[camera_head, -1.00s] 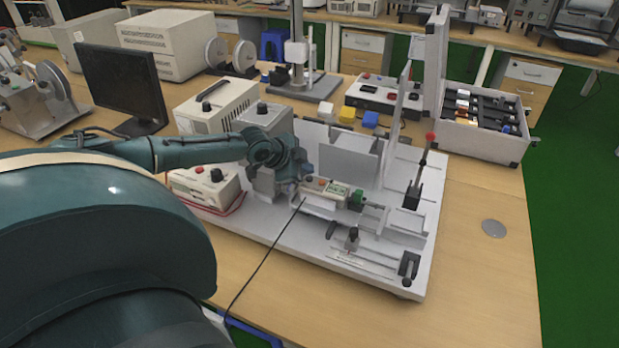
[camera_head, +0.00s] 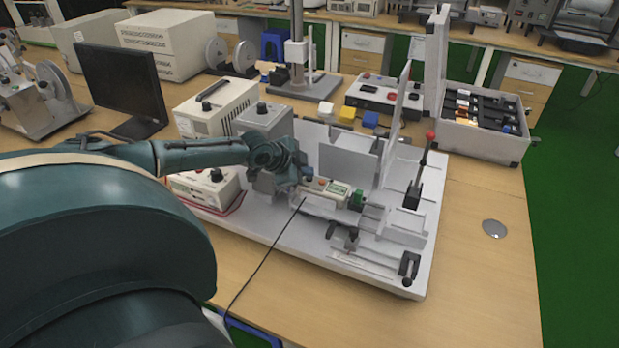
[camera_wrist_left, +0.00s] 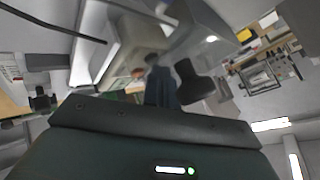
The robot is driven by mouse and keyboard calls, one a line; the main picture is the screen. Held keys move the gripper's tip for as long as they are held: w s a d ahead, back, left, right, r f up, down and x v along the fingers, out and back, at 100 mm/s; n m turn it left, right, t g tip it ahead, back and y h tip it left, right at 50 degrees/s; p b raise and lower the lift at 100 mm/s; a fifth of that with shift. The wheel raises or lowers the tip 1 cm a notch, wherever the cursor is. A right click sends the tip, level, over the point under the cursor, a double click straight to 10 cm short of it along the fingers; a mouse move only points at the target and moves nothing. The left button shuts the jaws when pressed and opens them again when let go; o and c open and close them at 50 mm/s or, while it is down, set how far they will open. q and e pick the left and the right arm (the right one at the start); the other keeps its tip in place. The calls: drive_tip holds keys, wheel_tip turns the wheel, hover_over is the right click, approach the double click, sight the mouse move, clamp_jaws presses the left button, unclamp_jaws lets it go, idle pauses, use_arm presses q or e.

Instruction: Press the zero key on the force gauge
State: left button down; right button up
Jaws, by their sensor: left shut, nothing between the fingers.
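The force gauge (camera_head: 341,197) is a small pale box with a greenish display and coloured keys on top. It lies on the white test stand plate (camera_head: 283,238), with a green-and-black fitting at its right end. My left gripper (camera_head: 304,183) is at the gauge's left end, close to the keys. Its fingers are shut with nothing between them, and they also show in the left wrist view (camera_wrist_left: 160,88). I cannot tell whether the fingertips touch a key. The gripper partly hides the gauge's left end. My right gripper is not in view.
A lever with a red knob (camera_head: 430,136) stands upright on the plate's right side. Upright grey panels (camera_head: 350,158) stand behind the gauge. Boxy instruments (camera_head: 219,106) stand to the left, and a parts case (camera_head: 484,141) is at back right. The table's right front is mostly clear.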

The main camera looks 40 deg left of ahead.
use_arm(q)
drive_tip(key=shift+s+d+f, duration=0.15)
drive_tip(key=shift+s+f, duration=0.1)
drive_tip(key=shift+f, duration=0.5)
idle(0.5)
drive_tip(key=shift+w+r+p, duration=0.15)
drive_tip(key=shift+r+p, duration=0.5)
drive_tip(key=shift+r, duration=0.3)
drive_tip(key=shift+w+r, duration=0.1)
drive_tip(key=shift+r, duration=2.5)
drive_tip(key=shift+f, duration=0.1)
